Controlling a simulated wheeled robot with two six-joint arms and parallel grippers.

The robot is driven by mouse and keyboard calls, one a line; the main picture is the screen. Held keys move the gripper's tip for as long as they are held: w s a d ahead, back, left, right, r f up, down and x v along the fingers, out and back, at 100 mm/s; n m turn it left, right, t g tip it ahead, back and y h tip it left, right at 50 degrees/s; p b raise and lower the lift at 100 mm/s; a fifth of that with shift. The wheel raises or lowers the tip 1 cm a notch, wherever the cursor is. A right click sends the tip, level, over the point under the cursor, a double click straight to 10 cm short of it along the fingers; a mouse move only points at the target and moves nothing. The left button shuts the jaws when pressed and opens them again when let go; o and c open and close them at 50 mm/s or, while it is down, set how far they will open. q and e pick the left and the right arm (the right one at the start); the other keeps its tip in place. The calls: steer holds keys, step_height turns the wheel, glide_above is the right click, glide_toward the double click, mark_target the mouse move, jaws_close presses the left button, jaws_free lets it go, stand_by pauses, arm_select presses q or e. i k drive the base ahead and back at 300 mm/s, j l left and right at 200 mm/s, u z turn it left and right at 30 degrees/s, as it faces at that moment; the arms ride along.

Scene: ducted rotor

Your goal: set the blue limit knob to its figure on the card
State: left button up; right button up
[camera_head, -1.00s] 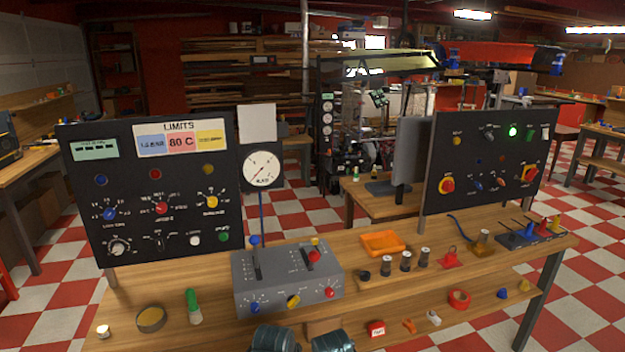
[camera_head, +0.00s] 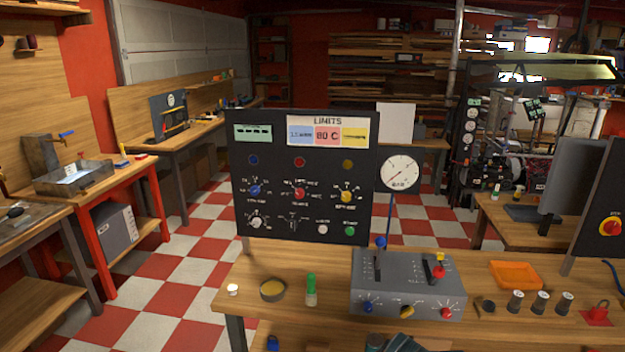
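The blue limit knob (camera_head: 255,190) is at the left of the row of three knobs on the black panel, below a blue lamp (camera_head: 253,160). Its scale marks and pointer are too small to read. The LIMITS card (camera_head: 328,131) is at the top of the panel, with blue, red and yellow fields. The blue field (camera_head: 300,133) carries a figure too blurred to read surely; the red field reads 80 C. The red knob (camera_head: 300,194) and yellow knob (camera_head: 346,196) sit to the right of the blue one. Neither of my grippers is in view.
A grey lever box (camera_head: 408,285) with another blue knob (camera_head: 368,307) stands right of the panel's foot. A round gauge (camera_head: 399,172) rises behind it. A green-topped bottle (camera_head: 311,289) and a round tin (camera_head: 272,290) stand on the bench before the panel. An orange tray (camera_head: 515,275) lies right.

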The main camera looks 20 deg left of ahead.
mark_target(255, 189)
steer(key=u, duration=1.2)
